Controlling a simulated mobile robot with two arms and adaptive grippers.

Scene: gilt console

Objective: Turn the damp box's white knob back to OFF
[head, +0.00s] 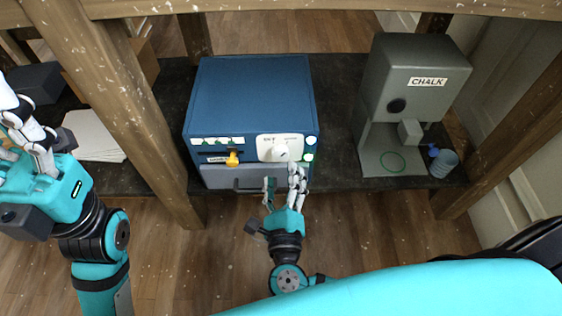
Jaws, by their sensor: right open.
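The blue damp box (252,95) stands on the dark shelf in the middle of the head view. Its white knob (281,151) sits on a white plate on the right of the front face. The lettering there is too small to read surely, and I cannot tell the knob's setting. My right gripper (284,178) is open just in front of and below the knob, with its fingers apart and nothing between them. One fingertip overlaps the plate's lower edge in the picture; contact is unclear. My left gripper (25,128) is at the left edge, partly cut off, away from the box.
A yellow-orange knob (232,158) is left of the white one, above a grey drawer front (250,178). A grey CHALK dispenser (415,80) and a blue-grey cup (444,163) stand right. White sheets (92,137) lie left. Wooden posts (120,105) flank the shelf.

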